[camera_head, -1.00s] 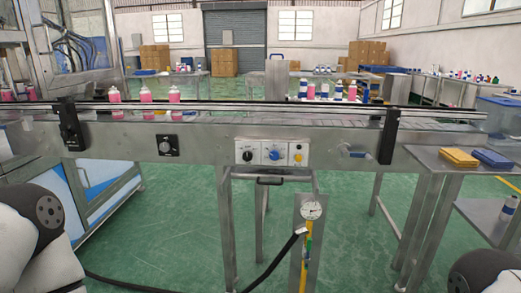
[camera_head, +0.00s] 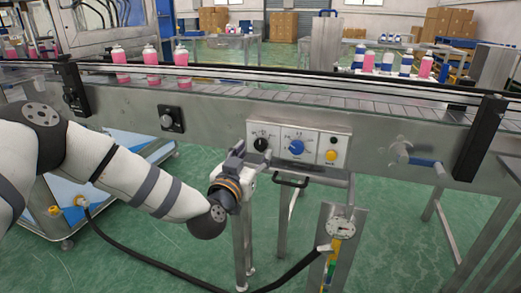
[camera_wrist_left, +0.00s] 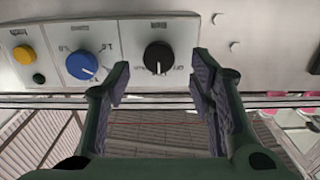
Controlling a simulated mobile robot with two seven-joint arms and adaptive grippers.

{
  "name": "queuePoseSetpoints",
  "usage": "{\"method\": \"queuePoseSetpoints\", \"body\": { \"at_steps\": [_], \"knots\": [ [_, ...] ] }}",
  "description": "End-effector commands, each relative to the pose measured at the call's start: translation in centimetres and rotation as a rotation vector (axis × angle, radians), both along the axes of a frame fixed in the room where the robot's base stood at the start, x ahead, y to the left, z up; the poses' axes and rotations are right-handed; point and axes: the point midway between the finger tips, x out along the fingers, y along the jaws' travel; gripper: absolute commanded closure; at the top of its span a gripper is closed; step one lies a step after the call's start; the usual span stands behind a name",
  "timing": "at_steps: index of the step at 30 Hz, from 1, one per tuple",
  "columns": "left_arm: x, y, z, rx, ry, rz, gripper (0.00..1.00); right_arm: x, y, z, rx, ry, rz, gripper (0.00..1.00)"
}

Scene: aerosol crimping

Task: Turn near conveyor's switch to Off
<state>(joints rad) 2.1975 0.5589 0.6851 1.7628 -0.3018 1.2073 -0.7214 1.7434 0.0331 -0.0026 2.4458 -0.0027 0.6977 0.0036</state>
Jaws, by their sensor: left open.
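The near conveyor's control panel (camera_head: 298,146) carries a black knob (camera_head: 262,145), a blue knob (camera_head: 296,147) and a yellow button (camera_head: 331,155). My left gripper (camera_head: 254,158) is just below and in front of the black knob. In the left wrist view the open fingers (camera_wrist_left: 160,78) are empty, with the black knob (camera_wrist_left: 158,57) showing between and just beyond their tips. The blue knob (camera_wrist_left: 82,65) and yellow button (camera_wrist_left: 23,53) lie to the left there. The small labels are too blurred to read. My right gripper is out of view.
Another black rotary switch (camera_head: 171,118) sits on the conveyor frame further left. Pink bottles (camera_head: 151,68) stand on the conveyor (camera_head: 380,108). A blue-handled crank (camera_head: 424,161) sticks out at right.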

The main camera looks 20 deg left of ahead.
Motion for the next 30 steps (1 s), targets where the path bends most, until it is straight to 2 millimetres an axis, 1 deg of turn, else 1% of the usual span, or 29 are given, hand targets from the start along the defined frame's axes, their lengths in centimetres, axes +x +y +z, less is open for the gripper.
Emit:
{"method": "queuePoseSetpoints", "body": {
  "at_steps": [1, 3, 6, 9, 15, 16, 17, 18, 20, 21, 22, 30],
  "knots": [
    [1.0, -0.1, -0.4, 0.000, 0.003, 0.001, 0.51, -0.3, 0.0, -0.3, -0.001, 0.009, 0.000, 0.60],
    [2.3, -0.1, -0.4, 0.000, 0.003, 0.001, 0.51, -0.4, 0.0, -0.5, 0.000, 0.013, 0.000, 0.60],
    [3.4, -0.2, -0.3, 0.000, 0.004, -0.001, 0.51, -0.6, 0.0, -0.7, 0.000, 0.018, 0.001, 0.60],
    [3.9, -0.2, -0.1, -0.001, 0.002, -0.002, 0.51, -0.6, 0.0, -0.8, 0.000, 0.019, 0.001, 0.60],
    [4.0, -0.2, 0.0, -0.001, 0.002, -0.002, 0.51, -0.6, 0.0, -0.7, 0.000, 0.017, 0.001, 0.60],
    [4.0, -0.2, 0.0, -0.001, 0.002, -0.002, 0.53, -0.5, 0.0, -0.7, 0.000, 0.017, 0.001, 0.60],
    [4.0, -0.2, 0.0, -0.001, 0.002, -0.002, 0.60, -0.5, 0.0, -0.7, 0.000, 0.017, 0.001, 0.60],
    [4.0, -0.2, 0.0, -0.001, 0.002, -0.002, 0.69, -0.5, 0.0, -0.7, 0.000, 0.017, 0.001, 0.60],
    [4.0, -0.2, 0.0, -0.001, 0.002, -0.002, 0.82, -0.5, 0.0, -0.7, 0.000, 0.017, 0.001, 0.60],
    [4.0, -0.2, 0.0, -0.001, 0.002, -0.002, 0.91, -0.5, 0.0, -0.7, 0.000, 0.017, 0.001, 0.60],
    [4.0, -0.2, 0.0, -0.001, 0.002, -0.002, 0.98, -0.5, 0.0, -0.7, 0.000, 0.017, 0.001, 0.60],
    [4.0, -0.2, -0.1, -0.018, 0.003, -0.002, 0.99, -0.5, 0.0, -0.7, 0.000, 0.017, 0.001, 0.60]
  ]
}}
